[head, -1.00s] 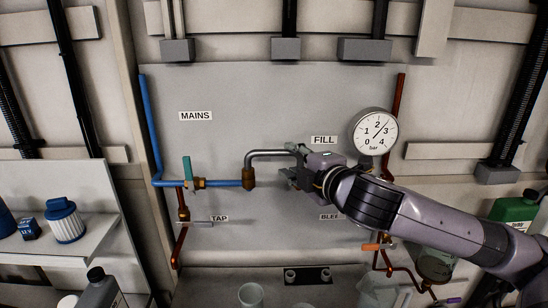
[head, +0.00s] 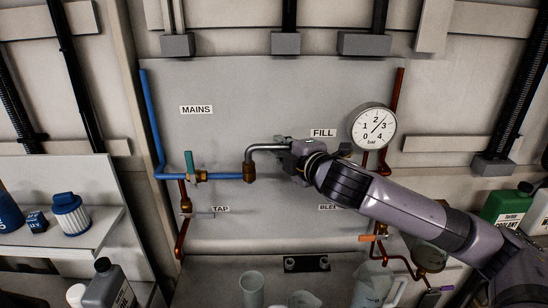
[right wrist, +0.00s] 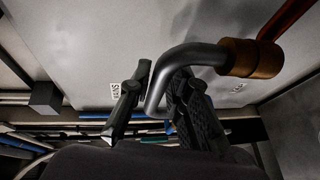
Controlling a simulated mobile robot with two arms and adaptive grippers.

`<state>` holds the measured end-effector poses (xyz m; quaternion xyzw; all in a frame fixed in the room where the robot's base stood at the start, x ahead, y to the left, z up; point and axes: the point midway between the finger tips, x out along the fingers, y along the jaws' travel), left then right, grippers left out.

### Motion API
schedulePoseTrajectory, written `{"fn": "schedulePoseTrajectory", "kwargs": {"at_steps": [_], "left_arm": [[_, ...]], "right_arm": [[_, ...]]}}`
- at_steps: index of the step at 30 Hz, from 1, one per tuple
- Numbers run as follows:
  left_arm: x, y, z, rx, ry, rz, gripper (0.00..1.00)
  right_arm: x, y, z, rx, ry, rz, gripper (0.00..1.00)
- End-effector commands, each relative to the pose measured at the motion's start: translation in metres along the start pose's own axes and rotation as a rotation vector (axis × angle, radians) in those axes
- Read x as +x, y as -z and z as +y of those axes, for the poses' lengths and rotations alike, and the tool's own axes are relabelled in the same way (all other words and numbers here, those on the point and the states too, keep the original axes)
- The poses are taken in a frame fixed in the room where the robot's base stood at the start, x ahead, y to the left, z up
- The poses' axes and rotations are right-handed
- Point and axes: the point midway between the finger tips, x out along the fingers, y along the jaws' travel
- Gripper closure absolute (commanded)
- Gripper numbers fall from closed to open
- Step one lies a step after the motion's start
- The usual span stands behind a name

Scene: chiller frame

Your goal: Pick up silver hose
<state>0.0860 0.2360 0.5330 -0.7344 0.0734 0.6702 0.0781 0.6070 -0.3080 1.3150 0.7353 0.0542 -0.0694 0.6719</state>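The silver hose (head: 266,147) is a grey bent pipe on the wall panel. Its left end goes down into a brass fitting (head: 249,172) on the blue mains pipe. Its right part is hidden behind my right gripper (head: 284,145). In the right wrist view the hose (right wrist: 190,56) runs from a brass nut (right wrist: 253,58) and bends down in front of and between the fingers of my right gripper (right wrist: 160,95). The fingers stand apart around the hose; firm contact does not show. My left gripper is not in view.
A pressure gauge (head: 373,128) is right of the gripper. A teal-handled valve (head: 190,165) is on the blue pipe (head: 155,120). Copper pipes (head: 393,95) run at the right. Below are a shelf (head: 100,228) and clear containers (head: 252,288).

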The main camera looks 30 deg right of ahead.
Motion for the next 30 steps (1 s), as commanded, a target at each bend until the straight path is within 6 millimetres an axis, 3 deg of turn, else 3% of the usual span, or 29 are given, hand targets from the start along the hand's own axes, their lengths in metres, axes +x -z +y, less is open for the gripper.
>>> {"fn": "schedulePoseTrajectory", "kwargs": {"at_steps": [7,23,30], "left_arm": [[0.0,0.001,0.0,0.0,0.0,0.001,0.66],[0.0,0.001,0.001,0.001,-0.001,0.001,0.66],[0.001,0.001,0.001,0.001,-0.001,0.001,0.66]], "right_arm": [[0.0,0.0,0.0,0.0,0.0,0.0,1.0],[0.0,0.0,0.001,0.0,-0.001,0.0,1.0],[-0.003,0.001,0.018,0.0,-0.006,-0.001,1.0]]}}
